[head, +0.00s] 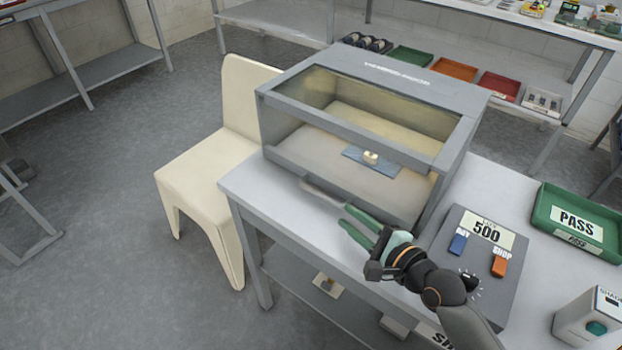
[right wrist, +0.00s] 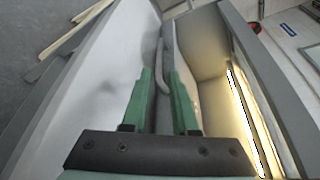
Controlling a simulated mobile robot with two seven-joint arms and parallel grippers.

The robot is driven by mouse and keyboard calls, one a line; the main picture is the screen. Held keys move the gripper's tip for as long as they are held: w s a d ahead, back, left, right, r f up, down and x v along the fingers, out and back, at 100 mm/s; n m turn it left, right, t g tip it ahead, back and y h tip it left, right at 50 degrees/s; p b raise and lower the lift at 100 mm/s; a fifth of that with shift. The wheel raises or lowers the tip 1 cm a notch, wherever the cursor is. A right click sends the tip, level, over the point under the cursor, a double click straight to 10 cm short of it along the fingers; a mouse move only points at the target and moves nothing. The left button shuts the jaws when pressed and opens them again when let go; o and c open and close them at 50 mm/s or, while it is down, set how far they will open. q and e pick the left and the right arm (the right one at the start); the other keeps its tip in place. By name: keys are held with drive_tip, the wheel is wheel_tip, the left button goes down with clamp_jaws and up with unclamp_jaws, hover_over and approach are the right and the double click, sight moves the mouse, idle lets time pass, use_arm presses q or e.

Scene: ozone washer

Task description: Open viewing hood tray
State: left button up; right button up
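The grey viewing hood (head: 375,85) stands on the table, with a glazed top and a lit interior. Its tray (head: 320,155) shows at the low front opening, and a blue mat (head: 357,155) with small pale pieces (head: 370,157) lies inside. A slim grey handle (head: 323,193) runs along the tray's front; it also shows in the right wrist view (right wrist: 161,65). My right gripper (head: 343,214) has green fingers standing apart, with tips close to the handle's right end. In the right wrist view the handle appears between or just beyond the fingertips (right wrist: 161,72); contact is unclear. My left gripper is out of view.
A scale-like box marked 500 (head: 475,255) and a green PASS tray (head: 575,222) stand right of the hood. A cream chair (head: 215,160) is close on the left. The table's front edge (head: 300,245) has a narrow clear strip before the hood.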

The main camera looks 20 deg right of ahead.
sight(321, 196)
drive_tip(key=shift+w+a, duration=0.1)
drive_tip(key=shift+w, duration=0.25)
drive_tip(key=shift+w+a, duration=0.15)
drive_tip(key=shift+w, duration=0.15)
drive_tip(key=b+x, duration=0.1)
drive_tip(key=x, duration=0.8)
drive_tip(key=shift+w+a+f, duration=0.1)
drive_tip(key=shift+w, duration=0.15)
drive_tip(key=shift+w+a+f, duration=0.15)
drive_tip(key=shift+w+a, duration=0.05)
drive_tip(key=shift+w, duration=0.45)
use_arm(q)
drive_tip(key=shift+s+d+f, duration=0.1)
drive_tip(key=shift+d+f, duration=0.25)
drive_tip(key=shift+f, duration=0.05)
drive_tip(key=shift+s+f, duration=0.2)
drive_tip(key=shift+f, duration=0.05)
use_arm(e)
clamp_jaws()
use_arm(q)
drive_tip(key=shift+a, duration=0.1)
